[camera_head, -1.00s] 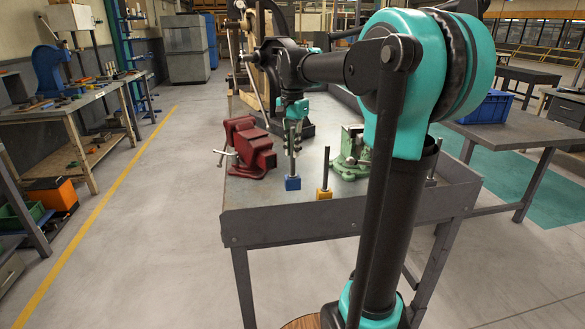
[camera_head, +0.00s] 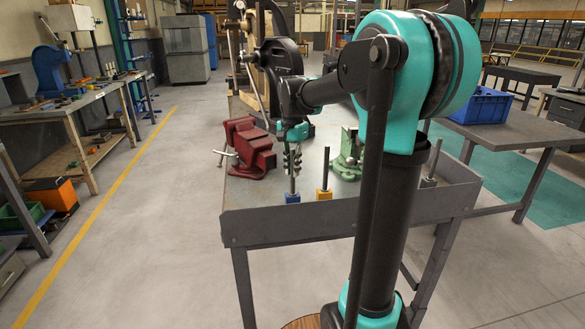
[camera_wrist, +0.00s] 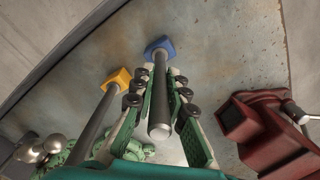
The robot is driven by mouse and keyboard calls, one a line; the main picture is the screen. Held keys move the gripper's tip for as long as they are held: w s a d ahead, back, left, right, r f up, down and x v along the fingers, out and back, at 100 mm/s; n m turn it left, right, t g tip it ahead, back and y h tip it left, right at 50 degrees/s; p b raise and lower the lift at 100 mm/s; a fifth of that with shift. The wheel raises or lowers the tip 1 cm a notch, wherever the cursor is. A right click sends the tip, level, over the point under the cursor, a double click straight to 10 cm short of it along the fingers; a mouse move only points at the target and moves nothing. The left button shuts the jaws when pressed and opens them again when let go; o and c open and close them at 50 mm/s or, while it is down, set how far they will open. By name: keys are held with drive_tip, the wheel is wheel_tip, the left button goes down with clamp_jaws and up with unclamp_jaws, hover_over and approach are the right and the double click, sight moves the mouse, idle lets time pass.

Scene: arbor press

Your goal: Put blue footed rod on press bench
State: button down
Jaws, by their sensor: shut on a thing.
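The blue footed rod is a grey rod with a blue square foot (camera_head: 292,197), over the near part of the press bench (camera_head: 240,194). My gripper (camera_head: 293,170) is shut on its shaft from above. In the wrist view the shaft (camera_wrist: 159,112) runs between my gripper's fingers (camera_wrist: 160,84), with the blue foot (camera_wrist: 160,46) beyond them. The rod looks about upright. I cannot tell whether its foot touches the bench top.
A yellow-footed rod (camera_head: 324,194) stands close on the right of the blue one. The bench has a raised front edge (camera_head: 340,218). Another grey rod (camera_head: 432,165) is at the right.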

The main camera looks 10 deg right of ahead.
drive_tip(key=c, duration=1.5)
unclamp_jaws()
drive_tip(key=shift+c, duration=0.2)
wheel_tip(320, 180, up, 12)
drive_tip(key=shift+r, duration=0.1)
